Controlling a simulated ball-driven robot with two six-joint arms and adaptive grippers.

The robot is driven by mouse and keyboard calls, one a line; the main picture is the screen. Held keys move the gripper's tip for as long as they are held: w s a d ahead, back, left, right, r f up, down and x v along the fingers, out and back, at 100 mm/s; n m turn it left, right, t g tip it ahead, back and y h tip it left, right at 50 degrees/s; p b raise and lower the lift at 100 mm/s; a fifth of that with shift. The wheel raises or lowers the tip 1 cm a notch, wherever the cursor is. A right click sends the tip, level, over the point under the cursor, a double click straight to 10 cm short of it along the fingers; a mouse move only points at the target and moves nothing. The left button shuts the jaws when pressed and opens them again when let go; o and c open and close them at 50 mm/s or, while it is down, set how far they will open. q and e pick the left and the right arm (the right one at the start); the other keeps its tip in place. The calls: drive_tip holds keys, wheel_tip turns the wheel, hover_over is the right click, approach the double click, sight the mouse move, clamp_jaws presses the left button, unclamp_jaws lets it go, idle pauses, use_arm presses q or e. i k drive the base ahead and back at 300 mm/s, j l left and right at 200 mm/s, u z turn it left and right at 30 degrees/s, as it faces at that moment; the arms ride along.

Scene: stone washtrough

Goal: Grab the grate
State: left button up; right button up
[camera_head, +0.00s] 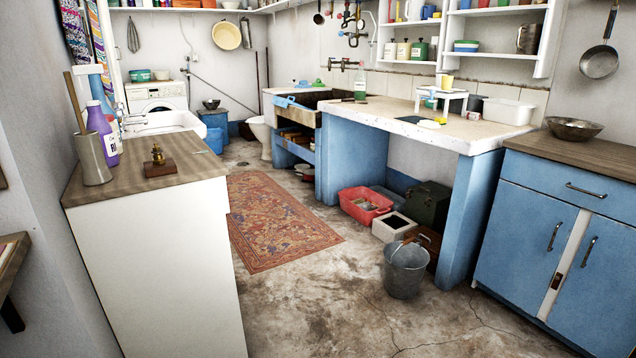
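I cannot make out a grate with certainty. The dark stone washtrough (312,98) is at the back centre, set beside the pale counter (420,118), and its inside is mostly hidden from here. A blue item (283,102) lies at its front left edge, and a green bottle (360,82) stands by its right end. Neither of my grippers shows in this view.
A metal bucket (404,272), a red crate (364,205) and a pale square box (393,228) stand on the floor before the counter. A patterned rug (275,220) lies flat. A white cabinet (170,270) is at left, a blue one (535,240) at right. The front floor is clear.

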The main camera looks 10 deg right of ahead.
sight(395, 221)
drive_tip(key=i+l+z, duration=0.2)
drive_tip(key=i, duration=0.35)
drive_tip(key=i+z, duration=0.25)
drive_tip(key=i, duration=0.25)
drive_tip(key=i+z, duration=0.2)
drive_tip(key=i, duration=0.35)
drive_tip(key=i+j+z, duration=0.25)
drive_tip(key=i, duration=0.25)
drive_tip(key=i+j+z, duration=0.2)
drive_tip(key=i, duration=0.35)
